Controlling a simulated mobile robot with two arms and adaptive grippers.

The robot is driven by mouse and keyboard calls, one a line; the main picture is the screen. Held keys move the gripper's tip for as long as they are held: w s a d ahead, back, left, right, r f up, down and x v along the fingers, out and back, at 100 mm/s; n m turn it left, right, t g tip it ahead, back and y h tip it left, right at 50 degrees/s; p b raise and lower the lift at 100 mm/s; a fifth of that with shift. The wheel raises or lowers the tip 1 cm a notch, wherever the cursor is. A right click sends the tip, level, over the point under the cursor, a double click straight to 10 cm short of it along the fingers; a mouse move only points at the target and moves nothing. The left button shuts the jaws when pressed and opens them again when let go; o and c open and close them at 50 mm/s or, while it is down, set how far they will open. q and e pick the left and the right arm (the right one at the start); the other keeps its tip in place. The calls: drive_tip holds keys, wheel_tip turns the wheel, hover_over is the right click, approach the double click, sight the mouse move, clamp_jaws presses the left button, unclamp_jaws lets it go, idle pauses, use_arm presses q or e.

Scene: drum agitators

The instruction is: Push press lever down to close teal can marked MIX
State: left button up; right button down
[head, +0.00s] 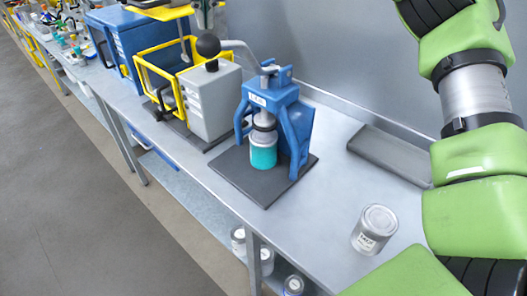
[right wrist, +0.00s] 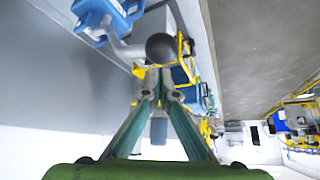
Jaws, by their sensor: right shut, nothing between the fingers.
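The teal can (head: 263,150) stands upright under the blue press (head: 296,125), on a dark base plate. No MIX marking is readable on it. The press lever (head: 240,46) reaches up and left from the press top to a black ball knob (head: 208,45). In the right wrist view the knob (right wrist: 162,47) shows just beyond the fingertips of my right gripper (right wrist: 153,76), which is shut and empty. I cannot tell whether they touch. The press (right wrist: 100,14) shows at the top left there.
A grey cabinet (head: 211,100) and a yellow frame (head: 147,82) stand left of the press, with a blue box (head: 117,42) beyond.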

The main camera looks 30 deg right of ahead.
sight(201, 48)
drive_tip(key=shift+f+b, duration=0.45)
drive_tip(key=shift+f, duration=0.5)
drive_tip(key=shift+s+a+f+b, duration=0.15)
drive_tip(key=shift+a+f+b, duration=0.3)
drive_tip(key=shift+f, duration=0.35)
drive_tip(key=shift+s+a+f+b, duration=0.1)
drive_tip(key=shift+a+f+b, duration=0.15)
drive_tip(key=shift+f, duration=0.25)
drive_tip(key=shift+s+a+f+b, duration=0.1)
drive_tip(key=shift+f+b, duration=0.2)
drive_tip(key=shift+f, duration=0.3)
